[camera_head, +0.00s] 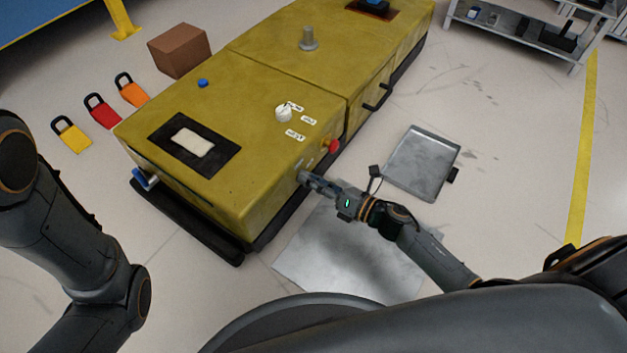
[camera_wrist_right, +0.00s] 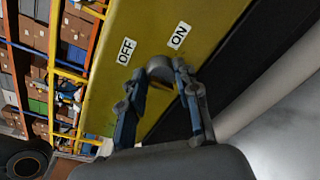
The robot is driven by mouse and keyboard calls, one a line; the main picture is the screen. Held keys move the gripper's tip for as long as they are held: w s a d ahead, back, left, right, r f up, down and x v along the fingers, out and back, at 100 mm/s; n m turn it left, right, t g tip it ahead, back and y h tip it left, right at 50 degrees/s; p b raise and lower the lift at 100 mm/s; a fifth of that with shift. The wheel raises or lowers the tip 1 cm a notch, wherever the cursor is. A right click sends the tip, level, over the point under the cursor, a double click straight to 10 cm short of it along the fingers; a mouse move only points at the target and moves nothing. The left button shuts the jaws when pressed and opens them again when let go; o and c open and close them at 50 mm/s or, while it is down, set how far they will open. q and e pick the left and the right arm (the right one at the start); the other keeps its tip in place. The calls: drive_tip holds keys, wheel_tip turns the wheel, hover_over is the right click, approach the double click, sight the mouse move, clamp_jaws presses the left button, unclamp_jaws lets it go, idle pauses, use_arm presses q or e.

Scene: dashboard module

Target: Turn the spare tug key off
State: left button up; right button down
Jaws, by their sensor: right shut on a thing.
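The yellow tug (camera_head: 240,190) stands in the middle of the head view. My right gripper (camera_head: 303,177) is at its near right side wall, low beside two small labels. In the right wrist view, my right gripper (camera_wrist_right: 162,72) is shut on the grey round key switch (camera_wrist_right: 159,66), one finger on each side. The OFF label (camera_wrist_right: 126,51) is to the left of the key and the ON label (camera_wrist_right: 179,36) is to its upper right. The fingers partly hide the key, and I cannot tell which label it points to. My left gripper is out of view.
A red knob (camera_head: 331,146) sits on the same tug side, just above my right gripper. A white dial (camera_head: 283,113) is on the tug's top. A metal tray (camera_head: 422,163) and a grey floor plate (camera_head: 345,255) lie to the right. Padlock-shaped tags and a cardboard box (camera_head: 180,50) are at left.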

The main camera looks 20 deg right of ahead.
drive_tip(key=shift+f, duration=0.1)
drive_tip(key=c, duration=1)
unclamp_jaws()
drive_tip(key=v, duration=1.2)
